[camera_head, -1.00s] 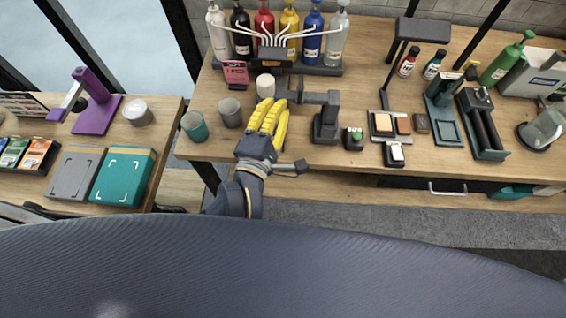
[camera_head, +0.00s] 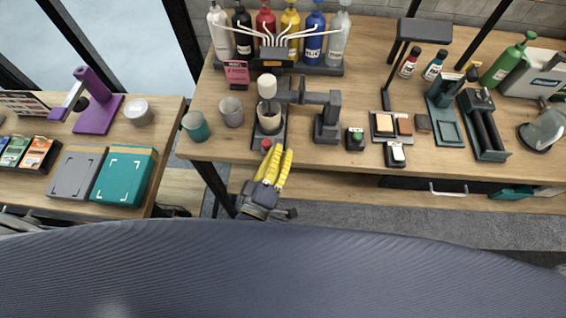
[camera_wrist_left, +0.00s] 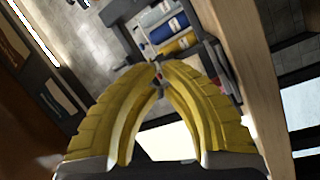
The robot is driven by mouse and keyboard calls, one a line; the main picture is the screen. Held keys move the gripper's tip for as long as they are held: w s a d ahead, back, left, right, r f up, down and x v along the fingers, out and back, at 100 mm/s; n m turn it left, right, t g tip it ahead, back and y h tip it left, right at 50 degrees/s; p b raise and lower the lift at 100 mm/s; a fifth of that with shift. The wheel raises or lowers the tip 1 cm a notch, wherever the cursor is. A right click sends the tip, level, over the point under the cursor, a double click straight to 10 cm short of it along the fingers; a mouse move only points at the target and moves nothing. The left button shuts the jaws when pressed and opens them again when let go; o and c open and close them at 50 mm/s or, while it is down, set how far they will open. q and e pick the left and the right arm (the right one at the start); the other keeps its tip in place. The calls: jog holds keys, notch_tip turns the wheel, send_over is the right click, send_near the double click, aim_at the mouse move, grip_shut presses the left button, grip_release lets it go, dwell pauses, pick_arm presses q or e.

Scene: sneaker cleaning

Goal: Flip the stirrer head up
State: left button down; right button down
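The stirrer has a dark grey stand (camera_head: 327,124) and a jointed arm reaching left. Its head, with a pale cylinder (camera_head: 267,85), is above a cream cup (camera_head: 269,120), the shaft pointing down toward it. The cup sits on a dark base with a red button (camera_head: 266,145) at its front. My left gripper (camera_head: 281,151), with yellow fingers, is in front of this base near the table's front edge, apart from the stirrer head. The left wrist view shows its fingertips (camera_wrist_left: 157,68) together with nothing visible between them. My right gripper is not in view.
A rack of coloured bottles (camera_head: 310,68) stands behind the stirrer. A teal cup (camera_head: 196,126) and a grey cup (camera_head: 231,112) are to its left. A small box with a green button (camera_head: 355,138) is to its right. Bare tabletop lies around (camera_head: 370,60).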

pick_arm(q)
jog(key=shift+s+d+f+m+g+h, duration=0.1)
jog(key=shift+s+d+f+m+h, duration=0.1)
jog(key=shift+f+m, duration=0.45)
jog(key=shift+s+d+f+m+g+h, duration=0.1)
jog(key=shift+s+f+m+h, duration=0.1)
jog(key=shift+f+m, duration=0.4)
jog(key=shift+s+d+f+m+g+h, duration=0.1)
jog(key=shift+s+d+f+m+h, duration=0.2)
jog(key=shift+f, duration=0.55)
jog(key=c, duration=2.2)
grip_release()
jog(key=shift+w+a, duration=0.1)
jog(key=shift+a, duration=0.05)
jog(key=shift+w+r, duration=0.15)
jog(key=shift+r, duration=0.05)
jog(key=n+t, duration=0.1)
jog(key=n, duration=0.2)
send_near(299, 104)
notch_tip(299, 104, down, 2)
jog(key=w, duration=0.1)
notch_tip(299, 104, up, 6)
jog(key=a+n+y, duration=0.2)
jog(key=n, duration=0.6)
jog(key=shift+g+y, duration=0.3)
jog(key=shift+y, duration=0.1)
jog(key=shift+s+a+r+n, duration=0.1)
jog(key=shift+n, duration=0.15)
jog(key=x, duration=1)
